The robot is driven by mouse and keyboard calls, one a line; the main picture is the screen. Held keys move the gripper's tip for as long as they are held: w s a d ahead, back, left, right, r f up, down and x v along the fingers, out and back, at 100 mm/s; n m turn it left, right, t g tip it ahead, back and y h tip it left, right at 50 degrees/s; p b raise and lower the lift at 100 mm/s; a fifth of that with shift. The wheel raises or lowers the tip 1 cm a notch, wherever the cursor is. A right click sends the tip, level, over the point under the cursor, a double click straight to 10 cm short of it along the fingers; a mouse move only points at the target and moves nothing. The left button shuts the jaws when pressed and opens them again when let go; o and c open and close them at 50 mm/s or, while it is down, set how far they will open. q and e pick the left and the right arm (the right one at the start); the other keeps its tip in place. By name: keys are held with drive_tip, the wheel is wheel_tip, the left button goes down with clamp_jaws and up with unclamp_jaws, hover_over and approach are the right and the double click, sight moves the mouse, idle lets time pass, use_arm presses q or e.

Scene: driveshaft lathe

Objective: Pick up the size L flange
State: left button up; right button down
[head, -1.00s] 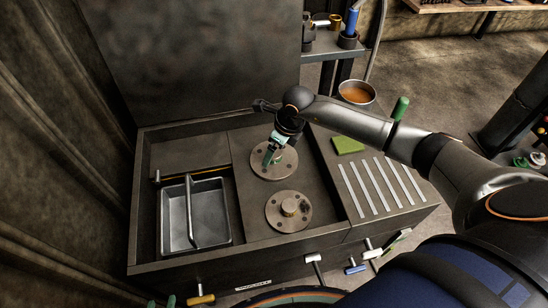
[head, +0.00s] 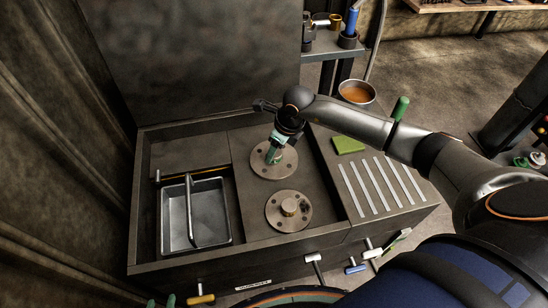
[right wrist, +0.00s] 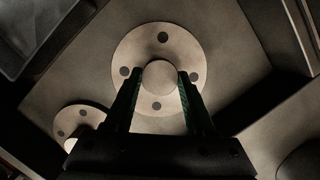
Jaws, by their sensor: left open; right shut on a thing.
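Two round metal flanges with bolt holes and central hubs lie flat on the workbench's middle panel. The far flange (head: 262,170) looks the larger one; it also shows in the right wrist view (right wrist: 140,50). The near flange (head: 288,222) looks smaller and shows at the lower left of the right wrist view (right wrist: 68,118). My right gripper (head: 274,158) points down at the far flange and is shut on its hub, with one finger on each side (right wrist: 158,80). My left gripper (head: 161,302) barely shows at the bottom edge, its green fingertips apart and empty.
A grey metal tray (head: 222,240) with a bar across it sits in the left recess. A green sponge (head: 348,145) and pale slats (head: 380,189) are to the right. A bowl (head: 357,103) stands behind. Tools with coloured handles (head: 357,268) hang along the front.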

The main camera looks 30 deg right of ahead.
idle(0.3)
drive_tip(key=shift+w+r, duration=0.15)
drive_tip(key=shift+r, duration=0.05)
drive_tip(key=shift+r, duration=0.15)
